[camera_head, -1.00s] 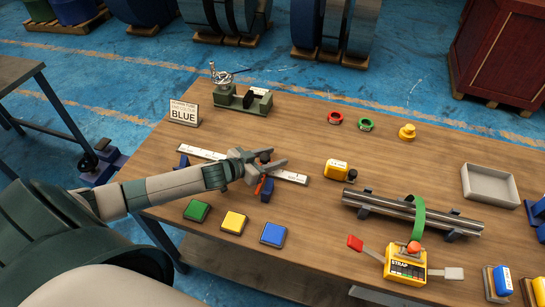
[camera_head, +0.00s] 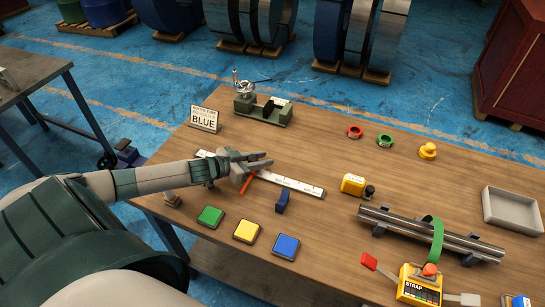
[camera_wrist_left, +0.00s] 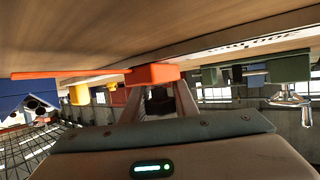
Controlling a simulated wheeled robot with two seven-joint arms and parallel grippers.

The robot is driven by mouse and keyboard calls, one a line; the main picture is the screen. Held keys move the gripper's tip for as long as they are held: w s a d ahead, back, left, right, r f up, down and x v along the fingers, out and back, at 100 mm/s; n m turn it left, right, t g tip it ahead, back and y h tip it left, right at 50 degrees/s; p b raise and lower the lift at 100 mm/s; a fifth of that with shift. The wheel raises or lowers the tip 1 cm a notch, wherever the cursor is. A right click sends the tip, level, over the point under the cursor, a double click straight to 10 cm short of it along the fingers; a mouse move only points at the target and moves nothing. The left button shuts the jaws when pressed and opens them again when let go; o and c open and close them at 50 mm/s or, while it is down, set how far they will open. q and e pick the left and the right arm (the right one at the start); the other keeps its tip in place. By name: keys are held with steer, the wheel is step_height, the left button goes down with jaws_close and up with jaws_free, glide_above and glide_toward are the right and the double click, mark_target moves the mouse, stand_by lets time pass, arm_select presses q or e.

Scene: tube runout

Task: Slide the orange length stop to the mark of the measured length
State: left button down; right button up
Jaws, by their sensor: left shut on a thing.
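The white measuring rail (camera_head: 300,186) lies slantwise on the wooden table, with dark marks too small to read. The orange length stop (camera_head: 248,181) is at its middle-left part, partly hidden by my left gripper (camera_head: 268,160). In the left wrist view my left gripper (camera_wrist_left: 155,93) is shut on the stop's orange block (camera_wrist_left: 152,74); a thin orange bar reaches left from it. A sign (camera_head: 204,118) at the back left reads BLUE; its smaller lines are unclear. My right gripper is not in view.
Green (camera_head: 210,217), yellow (camera_head: 246,231) and blue (camera_head: 286,246) pads lie in front of the rail. A blue block (camera_head: 282,201) stands at its near side. A green vise-like device (camera_head: 262,110) stands behind. Metal tubes (camera_head: 430,232) and a strap box (camera_head: 418,286) are right.

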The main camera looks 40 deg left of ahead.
arm_select(q)
steer(key=shift+d+f, duration=0.1)
steer(key=c, duration=1.4)
jaws_free()
steer(key=shift+s, duration=0.15)
steer(key=shift+b+v, duration=0.5)
steer(key=shift+v, duration=3.2)
